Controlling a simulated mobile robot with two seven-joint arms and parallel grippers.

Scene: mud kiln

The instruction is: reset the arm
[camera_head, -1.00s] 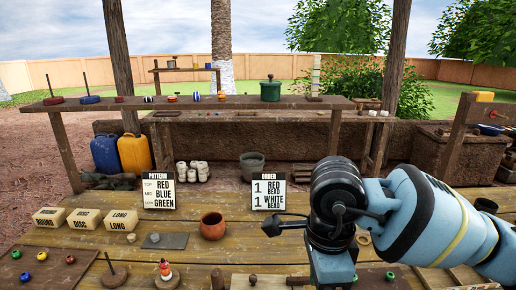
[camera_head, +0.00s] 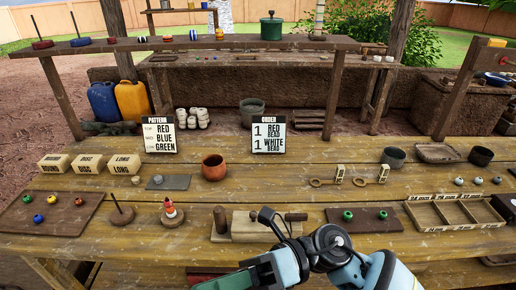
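My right arm comes in from the bottom right, with light blue links and a dark wrist joint. It hangs low in front of the work table (camera_head: 330,185). The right gripper (camera_head: 243,278) shows only in part at the bottom edge as a green-grey body; its fingertips are not visible, so I cannot see whether it is open or holds anything. My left arm and gripper are not in view.
On the table are a clay pot (camera_head: 214,167), the pattern sign (camera_head: 159,134), the order sign (camera_head: 268,134), a bead board (camera_head: 50,214), a spindle stand (camera_head: 121,216), a wooden jig (camera_head: 250,226), a green-bead board (camera_head: 363,219) and a divided tray (camera_head: 455,212).

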